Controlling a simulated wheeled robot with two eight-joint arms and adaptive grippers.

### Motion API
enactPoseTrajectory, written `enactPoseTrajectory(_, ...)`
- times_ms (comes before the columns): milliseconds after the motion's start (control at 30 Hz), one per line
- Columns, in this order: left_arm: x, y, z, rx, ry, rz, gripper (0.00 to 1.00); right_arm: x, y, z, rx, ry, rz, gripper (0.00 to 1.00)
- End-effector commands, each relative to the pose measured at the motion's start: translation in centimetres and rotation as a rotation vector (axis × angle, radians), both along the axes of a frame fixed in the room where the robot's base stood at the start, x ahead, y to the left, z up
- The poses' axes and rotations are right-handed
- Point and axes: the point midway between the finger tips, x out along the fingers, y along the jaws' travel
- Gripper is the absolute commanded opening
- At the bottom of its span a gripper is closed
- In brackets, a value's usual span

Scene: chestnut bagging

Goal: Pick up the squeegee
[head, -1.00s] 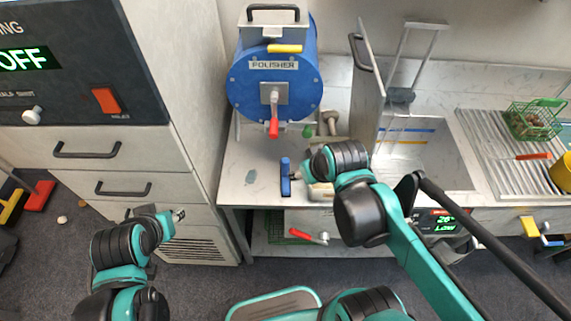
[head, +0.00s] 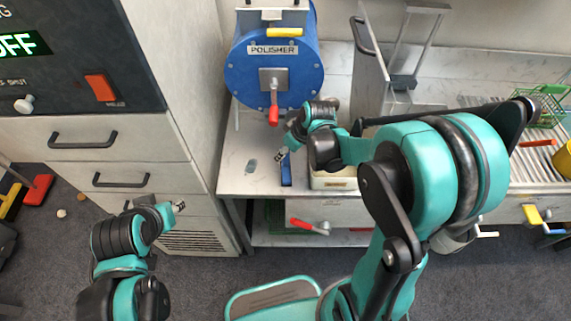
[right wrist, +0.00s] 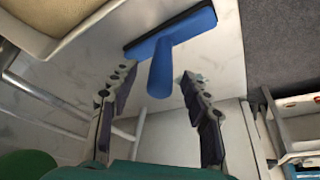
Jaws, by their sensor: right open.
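The blue squeegee (head: 286,172) lies on the pale worktop near its front edge, below the blue drum, partly hidden by my right gripper in the head view. In the right wrist view the squeegee (right wrist: 166,50) shows as a T, with a dark strip on its crosspiece and its handle towards me. My right gripper (head: 281,152) is open. In the wrist view its fingers (right wrist: 157,78) stand either side of the handle, with gaps on both sides. My left gripper (head: 179,207) hangs by the drawers, away from the squeegee; its jaws are too small to read.
The blue polisher drum (head: 252,75) with a red handle stands behind the squeegee. A cream tray (head: 330,184) lies close to its right, partly behind my arm. The worktop (head: 238,172) is mostly clear on the left.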

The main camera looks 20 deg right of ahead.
Motion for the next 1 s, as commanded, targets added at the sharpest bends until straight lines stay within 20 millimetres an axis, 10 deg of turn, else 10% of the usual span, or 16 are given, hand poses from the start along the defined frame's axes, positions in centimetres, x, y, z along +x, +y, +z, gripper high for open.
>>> enactPoseTrajectory(533, 0.0, 0.0, -1.8, 0.000, 0.000, 0.000, 0.37, 1.5, 1.0, -3.9, 0.000, 0.000, -0.001, 0.48)
enactPoseTrajectory(733, 0.0, 0.0, -1.8, 0.000, 0.000, 0.000, 0.37, 1.4, 1.0, -3.9, 0.000, 0.000, -0.001, 0.00)
enactPoseTrajectory(1000, 0.0, 0.0, -1.8, 0.000, 0.000, 0.000, 0.37, 1.4, 1.0, -3.9, 0.000, 0.000, -0.001, 0.00)
